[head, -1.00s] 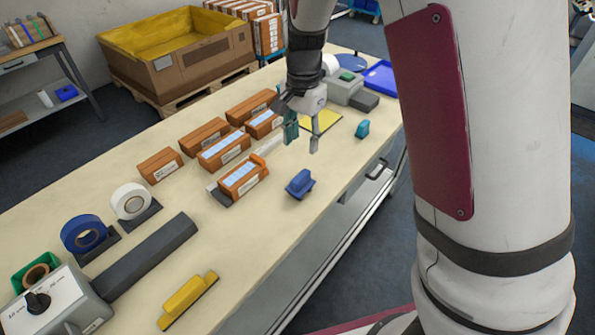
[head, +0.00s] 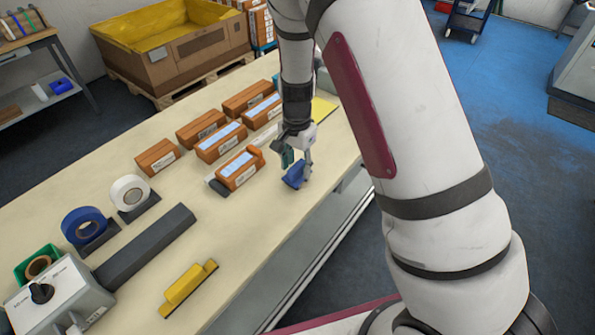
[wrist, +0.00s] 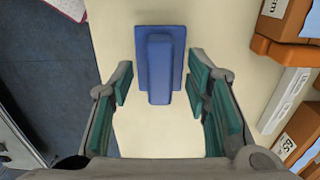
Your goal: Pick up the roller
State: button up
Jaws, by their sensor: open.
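The blue roller (wrist: 160,68), a flat plate with a raised ridge-like handle, lies on the table (wrist: 150,138). In the head view the roller (head: 295,176) is near the table's right edge, partly behind my fingers. My gripper (head: 298,163) is pointing down over it. In the wrist view the gripper (wrist: 158,93) is open, with teal pads on either side of the near end of the handle. There is a gap on both sides, and nothing is held.
Several orange boxes (head: 221,142) stand left of the gripper. A yellow block-like tool (head: 187,288) lies near the front. Tape rolls (head: 84,227) and a dark grey bar (head: 145,248) are at the left. The table surface around the roller's front side is clear.

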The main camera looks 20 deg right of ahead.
jog(key=shift+f, duration=0.6)
grip_shut()
jog(key=shift+r, duration=0.75)
notch_tip(320, 180, up, 2)
jog(key=shift+w+r+b, duration=0.1)
jog(key=shift+r+b, duration=0.1)
jog(key=shift+b, duration=0.15)
jog(key=s+d+r, duration=0.1)
jog(key=s, duration=1.5)
jog(key=shift+s+r, duration=0.1)
